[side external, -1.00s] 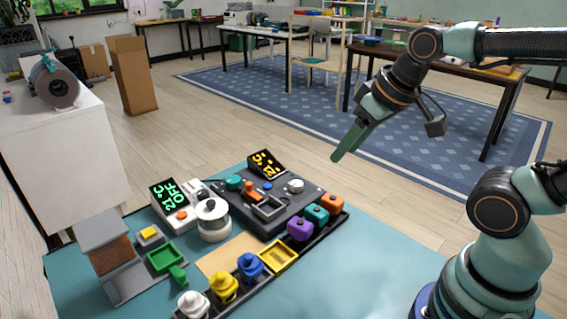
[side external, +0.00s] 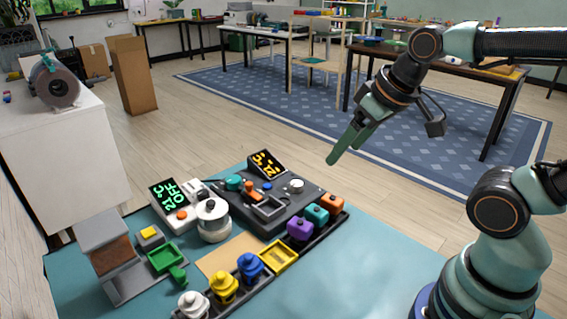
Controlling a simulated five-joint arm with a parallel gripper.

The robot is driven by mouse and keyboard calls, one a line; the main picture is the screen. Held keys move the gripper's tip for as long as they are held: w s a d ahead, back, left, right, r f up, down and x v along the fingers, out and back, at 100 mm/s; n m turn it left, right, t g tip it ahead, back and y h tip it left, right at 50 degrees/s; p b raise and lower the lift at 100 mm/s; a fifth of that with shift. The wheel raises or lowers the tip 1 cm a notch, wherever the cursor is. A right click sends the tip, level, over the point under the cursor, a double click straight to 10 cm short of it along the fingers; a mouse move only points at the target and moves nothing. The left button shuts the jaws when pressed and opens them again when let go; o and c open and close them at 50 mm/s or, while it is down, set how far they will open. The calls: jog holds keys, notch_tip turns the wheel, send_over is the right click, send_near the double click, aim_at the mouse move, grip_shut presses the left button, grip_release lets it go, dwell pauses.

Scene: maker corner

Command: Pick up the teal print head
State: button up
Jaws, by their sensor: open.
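My gripper (side external: 344,154) is in the air above and behind the rack, pointing down and to the left. Its two green fingers are apart with nothing between them. It is clear of the teal print head.
A dark device (side external: 285,208) with an amber display stands just left of the rack. A yellow tray (side external: 278,256) and blue, yellow and white knobbed pieces line the front of the rack. The teal tabletop (side external: 345,270) is clear to the right.

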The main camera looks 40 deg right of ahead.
jog(key=n, duration=0.2)
jog(key=n+g, duration=0.6)
jog(key=n, duration=1)
send_over(317, 208)
notch_tip(317, 208, down, 10)
jog(key=f, duration=0.6)
jog(key=shift+s+a+f, duration=0.15)
jog(key=shift+s+f, duration=0.05)
jog(key=shift+f, duration=0.05)
jog(key=shift+w+f, duration=0.2)
jog(key=shift+f, duration=2.5)
jog(key=c, duration=1.3)
